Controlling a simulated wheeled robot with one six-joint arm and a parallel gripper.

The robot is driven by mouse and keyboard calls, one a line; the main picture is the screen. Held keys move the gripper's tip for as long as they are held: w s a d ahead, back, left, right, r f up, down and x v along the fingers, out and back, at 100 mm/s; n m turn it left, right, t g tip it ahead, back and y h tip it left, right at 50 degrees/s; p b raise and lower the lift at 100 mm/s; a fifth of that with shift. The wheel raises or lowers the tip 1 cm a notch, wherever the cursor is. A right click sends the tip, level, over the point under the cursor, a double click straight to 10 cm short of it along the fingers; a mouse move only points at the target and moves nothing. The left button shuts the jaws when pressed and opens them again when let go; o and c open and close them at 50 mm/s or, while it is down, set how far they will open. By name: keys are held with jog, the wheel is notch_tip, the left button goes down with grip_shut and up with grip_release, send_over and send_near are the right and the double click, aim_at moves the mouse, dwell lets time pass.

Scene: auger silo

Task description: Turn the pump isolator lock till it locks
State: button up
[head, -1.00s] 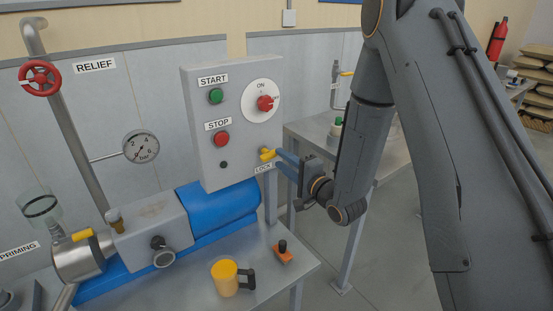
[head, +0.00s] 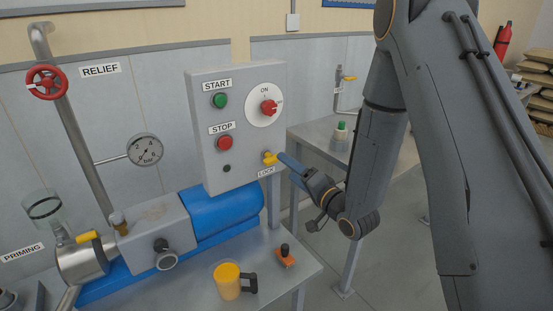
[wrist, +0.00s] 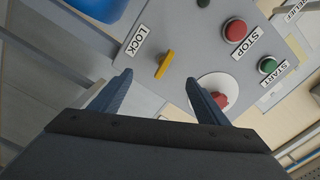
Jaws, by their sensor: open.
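The pump isolator lock is a small yellow handle (head: 270,158) low on the right of the grey control box, above the LOCK label (head: 266,172). In the wrist view the yellow handle (wrist: 164,65) stands as a thin bar tilted to the right, ahead of and between the fingertips. My gripper (head: 281,160) is open, its blue fingers pointing at the handle from the right. In the wrist view the gripper (wrist: 158,81) has a finger on either side, with clear gaps to the handle; the fingers appear apart from it.
The control box (head: 204,122) carries a green START button (head: 220,101), a red STOP button (head: 224,143) and a red rotary switch (head: 268,108). Below are the blue pump motor (head: 215,207), a yellow mug (head: 228,282) and a small orange-based object (head: 286,258) on the bench.

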aim_at(275, 160)
jog(key=w+a+n+p, duration=0.1)
jog(key=w+n, duration=0.1)
jog(key=n, duration=0.2)
jog(key=w+a+n+p, duration=0.2)
jog(key=n, duration=0.3)
jog(key=w+a+n+p, duration=0.2)
jog(key=n, duration=0.3)
jog(key=shift+a+r, duration=0.25)
jog(key=shift+r, duration=0.05)
